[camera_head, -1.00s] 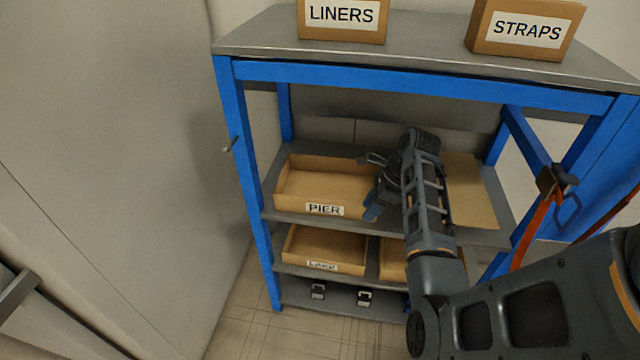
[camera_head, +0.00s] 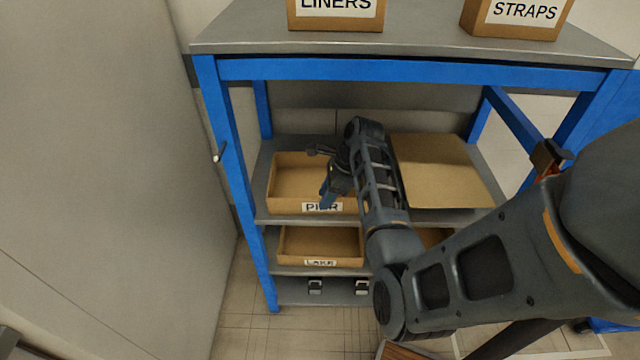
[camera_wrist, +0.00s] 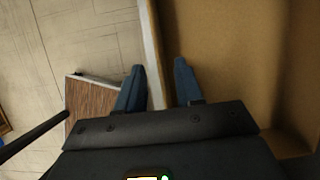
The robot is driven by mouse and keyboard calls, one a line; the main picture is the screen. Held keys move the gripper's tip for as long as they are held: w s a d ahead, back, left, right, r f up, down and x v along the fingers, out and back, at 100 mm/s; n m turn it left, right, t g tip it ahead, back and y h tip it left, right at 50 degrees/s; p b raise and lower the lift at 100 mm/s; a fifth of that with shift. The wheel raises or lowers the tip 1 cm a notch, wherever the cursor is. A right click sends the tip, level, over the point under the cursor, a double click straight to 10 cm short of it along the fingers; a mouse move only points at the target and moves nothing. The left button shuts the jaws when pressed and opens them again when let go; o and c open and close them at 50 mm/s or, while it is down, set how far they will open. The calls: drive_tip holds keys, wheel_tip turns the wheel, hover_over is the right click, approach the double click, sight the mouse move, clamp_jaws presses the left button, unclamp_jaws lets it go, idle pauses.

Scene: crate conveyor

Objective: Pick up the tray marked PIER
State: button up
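The tray marked PIER (camera_head: 282,204) is an open tan box on the middle shelf, at its left side. Its white label faces front and is partly covered by my gripper. My gripper (camera_head: 327,193) is at the tray's front wall, over the label. In the wrist view, my gripper (camera_wrist: 158,82) is open, with one blue finger on each side of the line of the tray's wall (camera_wrist: 151,40). The tray's inside shows to the right, and the floor to the left. I cannot tell whether the fingers touch the wall.
The blue-framed shelf unit (camera_head: 400,72) has a tray marked LAKE (camera_head: 290,257) on the shelf below. A flat tan box (camera_head: 440,170) is right of my arm. LINERS (camera_head: 335,12) and STRAPS (camera_head: 515,15) boxes stand on top. A grey wall (camera_head: 90,150) is at the left.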

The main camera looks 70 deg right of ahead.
sight(319, 213)
drive_tip(key=x, duration=0.4)
drive_tip(key=shift+w+f, duration=0.1)
drive_tip(key=shift+w, duration=0.1)
clamp_jaws()
